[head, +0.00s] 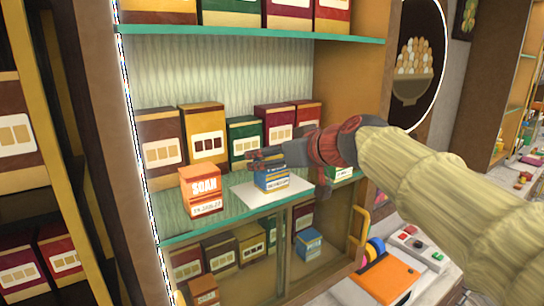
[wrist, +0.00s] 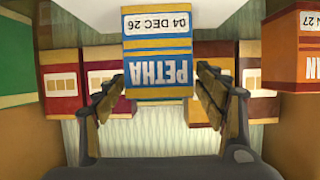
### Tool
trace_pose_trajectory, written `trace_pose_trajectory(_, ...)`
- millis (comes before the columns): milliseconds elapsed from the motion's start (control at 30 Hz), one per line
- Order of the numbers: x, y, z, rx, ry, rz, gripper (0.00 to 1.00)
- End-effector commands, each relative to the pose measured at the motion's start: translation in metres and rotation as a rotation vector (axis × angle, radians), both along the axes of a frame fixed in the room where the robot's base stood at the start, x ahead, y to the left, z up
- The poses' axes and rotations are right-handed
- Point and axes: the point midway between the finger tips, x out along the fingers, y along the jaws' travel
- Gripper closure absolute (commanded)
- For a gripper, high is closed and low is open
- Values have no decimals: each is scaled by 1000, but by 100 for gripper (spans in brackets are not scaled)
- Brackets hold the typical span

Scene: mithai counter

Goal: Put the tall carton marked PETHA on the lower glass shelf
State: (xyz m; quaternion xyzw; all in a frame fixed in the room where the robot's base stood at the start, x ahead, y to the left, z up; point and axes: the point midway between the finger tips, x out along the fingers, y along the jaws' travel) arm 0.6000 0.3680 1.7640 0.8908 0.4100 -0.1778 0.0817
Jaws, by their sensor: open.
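The carton marked PETHA (head: 271,174), blue and yellow, stands upright on a white mat (head: 245,195) on the lower glass shelf (head: 215,228). In the wrist view the PETHA carton (wrist: 158,60) shows upside down, with its date label above the name. My gripper (head: 268,158) is open at the carton, with a finger crossing its upper part in the head view. In the wrist view my gripper's fingers (wrist: 156,82) lie on either side of the carton, with a gap visible on the left. The carton's far side is hidden.
An orange SOAN carton (head: 201,190) stands left of the mat. A row of brown, yellow, green and red boxes (head: 204,133) stands behind. The upper shelf (head: 240,35) is overhead. A wooden post (head: 105,150) bounds the left side.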

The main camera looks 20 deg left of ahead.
Motion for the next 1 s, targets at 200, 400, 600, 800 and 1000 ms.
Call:
trace_pose_trajectory(200, 0, 0, 2, 0, 0, 0, 29)
trace_pose_trajectory(400, -16, -20, 13, 1, -5, -2, 29)
trace_pose_trajectory(600, -42, -50, 28, 2, -3, -3, 29)
trace_pose_trajectory(800, -61, -73, 41, 1, -1, -3, 29)
trace_pose_trajectory(1000, -71, -84, 47, 0, 0, -1, 29)
